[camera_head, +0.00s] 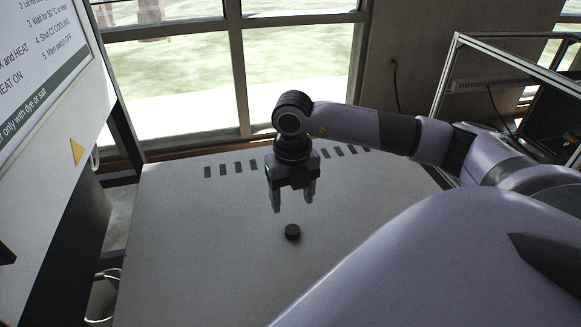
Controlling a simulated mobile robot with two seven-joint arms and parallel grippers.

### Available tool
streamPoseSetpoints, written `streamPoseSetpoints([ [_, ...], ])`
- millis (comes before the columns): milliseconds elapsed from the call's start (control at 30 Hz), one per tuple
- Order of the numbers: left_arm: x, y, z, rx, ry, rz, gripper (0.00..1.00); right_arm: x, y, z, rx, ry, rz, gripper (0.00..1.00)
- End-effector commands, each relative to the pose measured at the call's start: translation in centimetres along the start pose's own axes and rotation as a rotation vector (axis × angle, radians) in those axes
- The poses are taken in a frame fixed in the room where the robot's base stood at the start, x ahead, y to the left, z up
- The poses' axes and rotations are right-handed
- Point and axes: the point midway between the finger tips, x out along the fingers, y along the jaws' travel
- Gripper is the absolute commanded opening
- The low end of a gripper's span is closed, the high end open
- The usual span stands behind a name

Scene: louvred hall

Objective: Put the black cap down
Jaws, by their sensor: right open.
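The black cap (292,232) is a small dark disc on the grey tabletop (190,250). It lies flat near the middle of the table. My right gripper (292,207) is open and empty, with its fingers pointing down. In the picture its fingertips are just above the cap and apart from it. My left gripper is not in view.
A white instruction panel (50,100) with a yellow triangle stands at the left. Dark slots (222,171) run along the table's back, below the windows (180,80). A metal frame (450,75) stands at the right. The table's left part is clear.

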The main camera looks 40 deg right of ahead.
Motion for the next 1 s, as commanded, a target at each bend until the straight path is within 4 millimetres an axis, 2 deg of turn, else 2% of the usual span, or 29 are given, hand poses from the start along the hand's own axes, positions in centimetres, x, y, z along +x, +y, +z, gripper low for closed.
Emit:
streamPoseSetpoints([
  [300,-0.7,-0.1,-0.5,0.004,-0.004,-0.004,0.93,0.7,-0.8,-0.3,0.589,0.0,-0.003,0.65],
  [500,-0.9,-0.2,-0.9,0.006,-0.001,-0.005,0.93,1.1,-1.1,-0.4,0.877,-0.003,-0.003,0.65],
  [733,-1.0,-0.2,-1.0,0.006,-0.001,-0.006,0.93,1.7,-1.3,-0.5,1.007,-0.003,-0.005,0.65],
  [1000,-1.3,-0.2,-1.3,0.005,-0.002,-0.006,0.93,4.6,-1.0,-0.8,1.009,-0.001,-0.004,0.65],
])
